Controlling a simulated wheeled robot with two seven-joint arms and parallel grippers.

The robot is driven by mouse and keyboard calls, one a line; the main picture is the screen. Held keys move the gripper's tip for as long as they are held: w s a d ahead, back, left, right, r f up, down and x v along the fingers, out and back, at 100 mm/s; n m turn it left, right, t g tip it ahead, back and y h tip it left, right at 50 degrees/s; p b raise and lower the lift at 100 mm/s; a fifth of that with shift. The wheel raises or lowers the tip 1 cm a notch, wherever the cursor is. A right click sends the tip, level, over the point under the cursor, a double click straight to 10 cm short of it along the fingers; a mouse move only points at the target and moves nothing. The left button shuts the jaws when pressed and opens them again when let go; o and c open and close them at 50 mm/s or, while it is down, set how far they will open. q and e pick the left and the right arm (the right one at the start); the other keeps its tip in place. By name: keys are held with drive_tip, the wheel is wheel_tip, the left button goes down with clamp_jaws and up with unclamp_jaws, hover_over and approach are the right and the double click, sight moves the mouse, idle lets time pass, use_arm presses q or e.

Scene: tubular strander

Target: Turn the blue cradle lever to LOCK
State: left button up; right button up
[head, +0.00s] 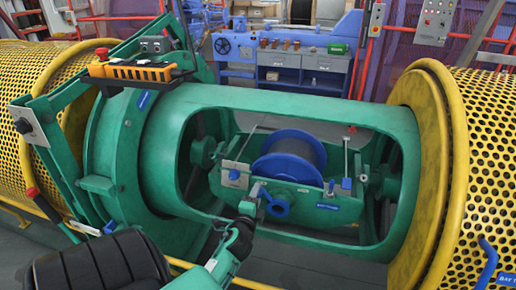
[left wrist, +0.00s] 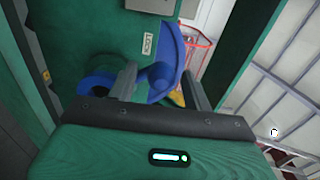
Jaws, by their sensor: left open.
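The blue cradle lever (head: 264,194) is on the front of the green cradle, beside a blue round boss (head: 279,207). In the left wrist view the lever (left wrist: 171,60) is a curved blue piece with a rounded hub, and a white LOCK label (left wrist: 147,43) is to its upper left. My left gripper (head: 256,191) is at the lever, partly merging with it in the head view. In the left wrist view my left gripper (left wrist: 159,86) is open, with the lever showing between its grey fingers; contact cannot be told. My right gripper is not in view.
A blue spool (head: 290,160) sits in the cradle inside the green tubular frame (head: 300,101). Yellow perforated guards (head: 487,150) flank it. A blue workbench (head: 290,62) stands behind. The frame's lower rim lies close to my left arm.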

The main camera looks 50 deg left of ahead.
use_arm(q)
drive_tip(key=b+v, duration=0.1)
drive_tip(key=v, duration=1.1)
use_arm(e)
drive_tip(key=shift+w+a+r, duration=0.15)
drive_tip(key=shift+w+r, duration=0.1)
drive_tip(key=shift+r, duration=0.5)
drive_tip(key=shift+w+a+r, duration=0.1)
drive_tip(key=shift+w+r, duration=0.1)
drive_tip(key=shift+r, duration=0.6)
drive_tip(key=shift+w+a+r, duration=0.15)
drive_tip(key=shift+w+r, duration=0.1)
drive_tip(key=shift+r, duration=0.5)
use_arm(q)
drive_tip(key=shift+w+d+f, duration=0.1)
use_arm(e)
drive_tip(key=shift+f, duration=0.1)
